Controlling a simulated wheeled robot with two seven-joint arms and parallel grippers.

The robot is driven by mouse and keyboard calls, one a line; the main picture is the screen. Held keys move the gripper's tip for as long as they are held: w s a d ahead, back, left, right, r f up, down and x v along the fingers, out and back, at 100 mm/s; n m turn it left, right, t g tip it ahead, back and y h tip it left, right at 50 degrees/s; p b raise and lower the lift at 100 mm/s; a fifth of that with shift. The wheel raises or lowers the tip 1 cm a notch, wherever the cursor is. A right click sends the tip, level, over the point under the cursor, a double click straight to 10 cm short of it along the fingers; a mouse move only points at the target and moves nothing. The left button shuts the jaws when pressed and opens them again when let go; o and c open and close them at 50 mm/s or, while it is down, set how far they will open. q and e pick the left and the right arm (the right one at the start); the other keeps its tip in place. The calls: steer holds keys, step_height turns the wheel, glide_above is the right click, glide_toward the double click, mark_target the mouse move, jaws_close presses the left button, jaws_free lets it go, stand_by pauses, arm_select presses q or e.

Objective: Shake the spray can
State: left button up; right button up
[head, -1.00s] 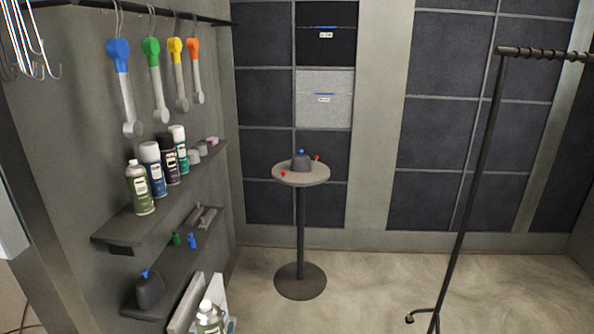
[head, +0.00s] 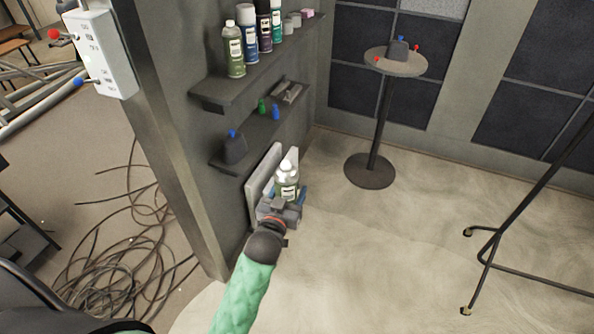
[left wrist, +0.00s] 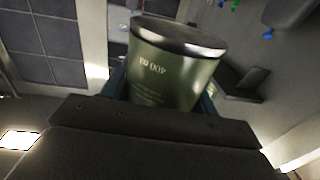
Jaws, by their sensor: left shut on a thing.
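A green spray can with a white cap (head: 288,181) is held upright in my left gripper (head: 286,196), in front of the wall shelves. In the left wrist view the can (left wrist: 175,65) fills the middle, with its rim and "400 ml" print showing upside down. The blue fingers of my left gripper (left wrist: 165,95) lie on both sides of it and are shut on it. My right gripper is in neither view.
A shelf (head: 215,92) holds several more spray cans, among them another green can (head: 235,52). A round table (head: 425,68) stands behind. Cables (head: 120,235) lie left of the wall.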

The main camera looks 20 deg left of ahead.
arm_select(q)
steer(key=shift+r, duration=3.4)
step_height(320, 180, down, 7)
steer(key=shift+f, duration=0.1)
steer(key=shift+r, duration=0.25)
